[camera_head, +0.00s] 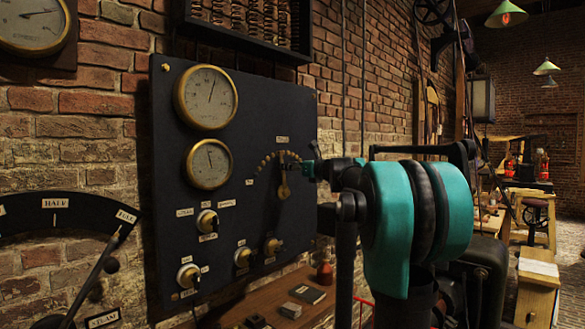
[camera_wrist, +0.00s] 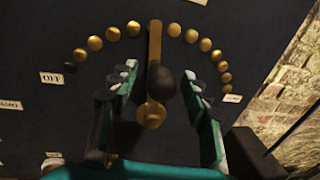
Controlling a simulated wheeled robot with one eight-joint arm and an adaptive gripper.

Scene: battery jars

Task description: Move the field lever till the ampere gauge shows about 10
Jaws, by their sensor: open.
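The field lever (camera_head: 283,190) is a brass arm on the dark panel, pointing about straight up at the middle of an arc of brass studs. In the wrist view the lever (camera_wrist: 154,42) has a dark knob (camera_wrist: 161,80) and a round brass pivot below. My gripper (camera_head: 307,168) is at the panel by the lever. In the wrist view my gripper (camera_wrist: 160,72) is open, one finger on each side of the knob, with gaps showing. Two brass-rimmed gauges, a larger upper one (camera_head: 206,97) and a smaller lower one (camera_head: 208,164), have needles near upright. Their markings are unreadable.
Several switch knobs (camera_head: 207,221) sit low on the panel. A wooden shelf (camera_head: 265,312) with small items runs below. A lever on a black dial (camera_head: 92,275) stands at the left. A brick wall surrounds the panel.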

